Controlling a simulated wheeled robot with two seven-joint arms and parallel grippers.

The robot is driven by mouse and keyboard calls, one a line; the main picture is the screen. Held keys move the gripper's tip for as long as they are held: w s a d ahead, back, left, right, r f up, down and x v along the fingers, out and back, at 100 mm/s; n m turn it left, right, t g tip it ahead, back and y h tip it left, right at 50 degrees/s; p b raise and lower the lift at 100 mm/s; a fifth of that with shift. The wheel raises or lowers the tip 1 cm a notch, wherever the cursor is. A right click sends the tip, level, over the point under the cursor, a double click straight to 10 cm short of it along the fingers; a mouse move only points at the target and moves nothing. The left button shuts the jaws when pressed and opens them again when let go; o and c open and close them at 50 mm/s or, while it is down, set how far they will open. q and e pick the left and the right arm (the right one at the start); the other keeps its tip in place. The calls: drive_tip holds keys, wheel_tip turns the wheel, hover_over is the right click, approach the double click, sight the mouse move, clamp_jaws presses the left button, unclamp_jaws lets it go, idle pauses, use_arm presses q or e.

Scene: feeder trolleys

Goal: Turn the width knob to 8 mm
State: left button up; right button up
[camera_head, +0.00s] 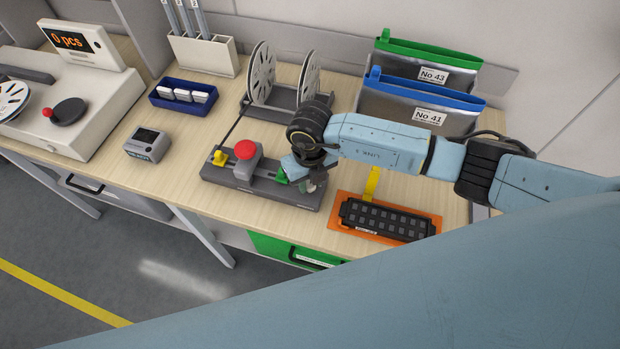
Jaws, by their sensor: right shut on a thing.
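A dark grey device (228,174) with a red round button (245,149), a yellow part at its left and a green part near its right end lies on the wooden bench. My right gripper (309,184) points down at the right end of this device and is shut on a small part there, which I take to be the width knob. The knob itself and any scale marks are hidden behind the gripper and wrist, so its setting cannot be read. My left gripper is not in view.
A reel stand (280,106) stands behind the device. An orange mat (343,218) with a black feeder block (388,219) and yellow lever lies to the right. Grey bags (385,101) stand behind my arm. A small grey meter (147,145) and blue tray (166,104) are left.

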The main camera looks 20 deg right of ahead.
sight(310, 184)
drive_tip(key=n+b, duration=0.3)
drive_tip(key=n, duration=0.1)
drive_tip(key=shift+f+n, duration=0.1)
drive_tip(key=shift+n, duration=0.2)
drive_tip(key=shift+n+b, duration=1.65)
drive_tip(key=shift+n, duration=0.55)
drive_tip(key=o, duration=1)
drive_tip(key=shift+r, duration=0.2)
wheel_tip(310, 184, up, 13)
drive_tip(key=shift+r+b, duration=0.15)
drive_tip(key=shift+b, duration=0.3)
